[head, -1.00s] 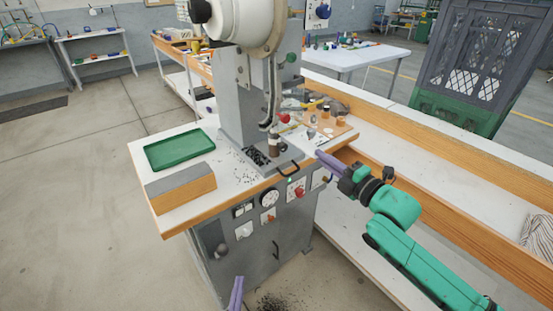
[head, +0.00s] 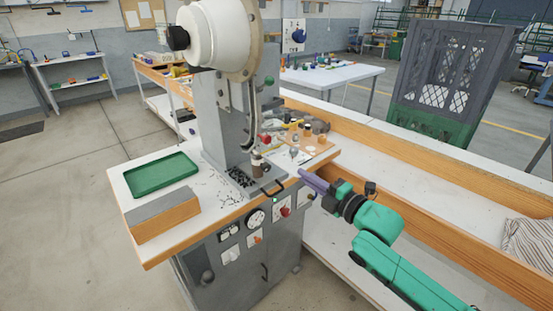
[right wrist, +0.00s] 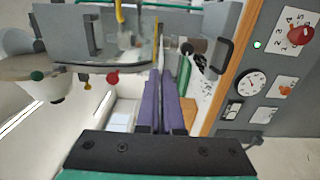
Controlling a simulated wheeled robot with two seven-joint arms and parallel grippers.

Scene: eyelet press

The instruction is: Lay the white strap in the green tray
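The green tray (head: 150,187) lies empty and flat on the left of the press's white table, behind a grey-topped wooden block. I cannot make out the white strap for certain in either view. My right gripper (head: 303,174) is at the table's front right edge, to the right of the press. In the right wrist view its purple fingers (right wrist: 162,78) lie close together with a thin gap, and I see nothing held between them. My left gripper is not in view.
The grey eyelet press (head: 219,120) stands mid-table, right of the tray. The wooden block (head: 162,215) sits at the front left corner. Small dark bits lie around the press base. A wooden board (head: 318,142) with small items is behind my right gripper. A dark crate (head: 440,75) stands at the back right.

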